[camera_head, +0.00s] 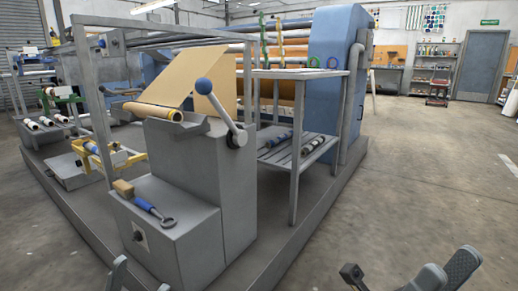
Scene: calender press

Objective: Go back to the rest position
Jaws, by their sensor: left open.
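My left gripper (140,281) shows only at the bottom edge, left of the middle. Its two dark finger tips stand apart with nothing seen between them. My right gripper (446,270) is at the bottom right, over bare floor. Only some dark parts of it show, and I cannot tell how its jaws stand. Both are in front of the calender press (336,90) and apart from it. The rest of both arms is out of view.
A grey platform (318,208) carries the press. A grey cabinet (190,240) near me bears a brush (124,188) and a blue-handled tool (148,206). A lever with a blue ball (203,86) sticks up above. A side table (297,75) stands behind. The floor (420,190) at right is clear.

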